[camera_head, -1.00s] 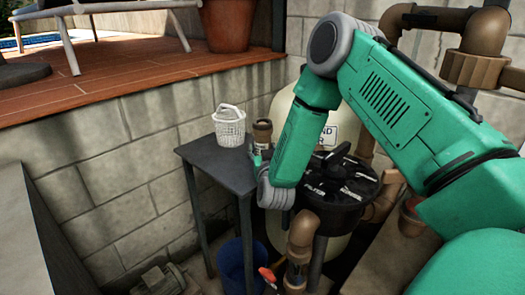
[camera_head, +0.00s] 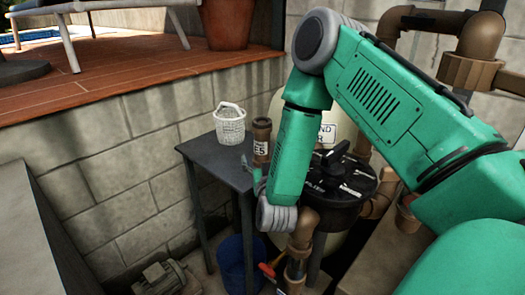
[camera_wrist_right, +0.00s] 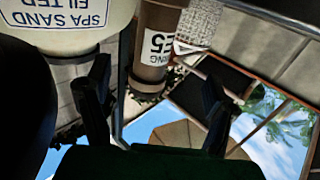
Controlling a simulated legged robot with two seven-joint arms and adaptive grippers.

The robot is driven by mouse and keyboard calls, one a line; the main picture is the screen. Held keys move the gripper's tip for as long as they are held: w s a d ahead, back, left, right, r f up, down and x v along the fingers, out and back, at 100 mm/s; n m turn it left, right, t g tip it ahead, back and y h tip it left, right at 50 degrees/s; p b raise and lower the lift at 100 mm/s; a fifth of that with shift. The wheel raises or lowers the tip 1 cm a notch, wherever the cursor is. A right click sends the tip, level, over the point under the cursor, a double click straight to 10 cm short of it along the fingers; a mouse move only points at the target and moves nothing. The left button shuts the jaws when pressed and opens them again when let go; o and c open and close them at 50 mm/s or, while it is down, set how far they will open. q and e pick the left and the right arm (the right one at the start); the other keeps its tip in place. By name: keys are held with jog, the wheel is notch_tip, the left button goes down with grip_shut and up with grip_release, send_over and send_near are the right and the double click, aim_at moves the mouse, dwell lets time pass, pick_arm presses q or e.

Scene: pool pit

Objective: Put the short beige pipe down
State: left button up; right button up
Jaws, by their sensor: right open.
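The short beige pipe (camera_head: 261,143), brownish with a white label, stands upright at the right edge of the small dark table (camera_head: 212,158). My right gripper (camera_head: 257,176) is just in front of and below the pipe's label in the head view, partly hidden by its own wrist. In the right wrist view, which is upside down, its two dark fingers (camera_wrist_right: 158,80) are spread apart and empty. The pipe (camera_wrist_right: 158,38) shows there beyond the gap between them, apparently clear of both. My left gripper is not in view.
A white basket (camera_head: 230,127) stands on the table left of the pipe. A black-lidded filter (camera_head: 335,185) and brown pipework (camera_head: 303,228) are close to the right of my wrist. A blue bucket (camera_head: 232,262) and a motor (camera_head: 165,277) are below.

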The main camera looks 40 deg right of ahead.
aim_at(261, 130)
jog(key=s+a+r+m+g+h+p, duration=0.1)
jog(key=a+r+m+g+h+p, duration=0.3)
jog(key=r+p, duration=0.25)
jog(key=b+x, duration=0.1)
jog(key=x, duration=0.6)
jog(key=shift+w+d+f, duration=0.15)
jog(key=shift+d+f, duration=0.05)
jog(key=shift+d, duration=0.05)
jog(key=shift+x, duration=2.75)
jog(key=shift+w+a, duration=0.1)
jog(key=shift+a, duration=0.05)
grip_shut()
